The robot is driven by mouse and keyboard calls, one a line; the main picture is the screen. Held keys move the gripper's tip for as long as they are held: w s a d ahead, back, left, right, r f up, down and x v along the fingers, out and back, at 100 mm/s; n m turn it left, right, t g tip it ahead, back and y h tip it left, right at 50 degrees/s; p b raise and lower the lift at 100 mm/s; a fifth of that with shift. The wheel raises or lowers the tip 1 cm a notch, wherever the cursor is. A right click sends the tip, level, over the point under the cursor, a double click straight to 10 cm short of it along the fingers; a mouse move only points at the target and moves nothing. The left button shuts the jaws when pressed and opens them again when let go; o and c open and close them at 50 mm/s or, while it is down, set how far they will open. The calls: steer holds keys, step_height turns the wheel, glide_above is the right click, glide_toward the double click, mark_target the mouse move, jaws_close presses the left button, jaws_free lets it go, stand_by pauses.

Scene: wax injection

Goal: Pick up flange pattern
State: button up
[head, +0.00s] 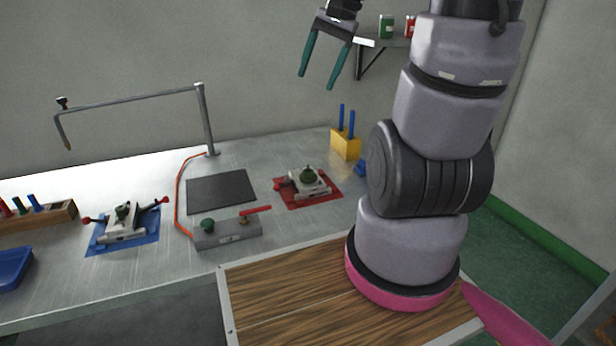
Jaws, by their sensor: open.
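My gripper (317,81) is in the head view at the top centre. Its two teal fingers point down, spread apart, with nothing between them. It is raised above the back of the metal bench (262,150). I cannot pick out a flange pattern for certain. A pale block-like tool with a dark green round top (307,174) sits on a red mat (325,196) at the bench's right. A similar pale tool with a green top and red-ended handles (122,222) sits on a blue mat (100,246) at the left. Any part inside these tools is hidden.
A grey unit with a red lever (228,233) stands near the front edge. A dark pad (221,190) lies behind it. A bent metal pole (208,120) rises at the back. A yellow holder (345,144), a wooden rack (50,216) and a blue tray (14,268) flank the bench.

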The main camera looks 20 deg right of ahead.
steer(key=w+d+f+m+g+y, duration=0.1)
steer(key=w+d+f+m+y, duration=0.15)
steer(key=f, duration=0.35)
steer(key=w+d+f+m+g+y, duration=0.1)
steer(key=w+d+f+m+y, duration=0.2)
steer(key=f, duration=0.4)
steer(key=m+t+y, duration=0.2)
steer(key=m+y, duration=0.3)
steer(key=m, duration=0.1)
glide_toward(305, 173)
steer(key=shift+m+x, duration=0.25)
steer(key=shift+x, duration=0.75)
steer(key=shift+w+f+x, duration=0.1)
steer(key=shift+w+x, duration=0.15)
steer(key=shift+x, duration=1.05)
steer(key=shift+w+f+x, duration=0.15)
steer(key=shift+w+x, duration=0.05)
steer(key=shift+x, duration=1.1)
steer(key=shift+d, duration=0.15)
jaws_close()
